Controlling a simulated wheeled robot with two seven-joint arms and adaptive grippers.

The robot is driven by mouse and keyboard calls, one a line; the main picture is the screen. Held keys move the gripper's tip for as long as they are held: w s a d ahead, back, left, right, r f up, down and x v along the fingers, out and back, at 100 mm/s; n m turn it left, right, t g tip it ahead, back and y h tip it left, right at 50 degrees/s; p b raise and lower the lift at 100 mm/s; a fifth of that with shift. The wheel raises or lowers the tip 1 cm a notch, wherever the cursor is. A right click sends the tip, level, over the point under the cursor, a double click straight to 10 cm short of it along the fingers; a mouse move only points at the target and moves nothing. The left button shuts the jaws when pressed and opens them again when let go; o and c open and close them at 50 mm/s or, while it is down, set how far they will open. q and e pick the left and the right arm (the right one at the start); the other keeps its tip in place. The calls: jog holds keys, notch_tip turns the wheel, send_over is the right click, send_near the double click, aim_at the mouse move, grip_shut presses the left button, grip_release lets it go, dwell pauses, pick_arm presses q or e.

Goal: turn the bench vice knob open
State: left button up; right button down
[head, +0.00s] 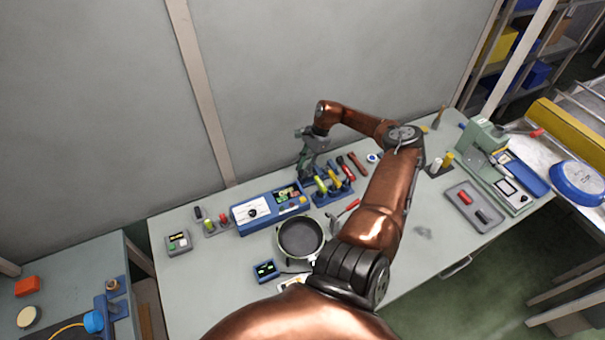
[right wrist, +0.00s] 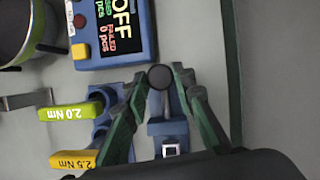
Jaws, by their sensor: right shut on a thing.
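The knob (right wrist: 160,77) is a dark, round-ended piece in the right wrist view, at the top of a narrow blue body (right wrist: 166,128) that I take for the bench vice. My right gripper (right wrist: 162,84) has its green fingers on both sides of this knob and is shut on it. In the head view my right gripper (head: 303,164) points down at the back of the bench, beside the blue tool rack. There the knob and the vice are too small or hidden to make out. My left gripper is not in view.
A blue box with an "OFF" display (right wrist: 125,27) stands close to the fingers. A green-yellow 2.0 Nm driver (right wrist: 70,112) and a yellow 2.5 Nm driver (right wrist: 75,159) lie to the left. In the head view a pan (head: 300,237) stands in front, and a grey tray (head: 487,222) lies right.

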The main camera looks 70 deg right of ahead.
jog(key=shift+s+d+f+n+g+b, duration=0.1)
jog(key=shift+n+g+b, duration=0.25)
jog(key=shift+n+b, duration=0.45)
jog(key=shift+f+n+g+b, duration=0.1)
jog(key=shift+n+g+b, duration=0.25)
jog(key=shift+n+b, duration=0.4)
jog(key=c, duration=1.7)
grip_release()
jog(key=shift+o, duration=0.5)
jog(key=shift+r, duration=0.1)
jog(key=shift+d+r, duration=0.1)
jog(key=shift+r, duration=0.15)
jog(key=v, duration=1.1)
jog(key=shift+d, duration=0.3)
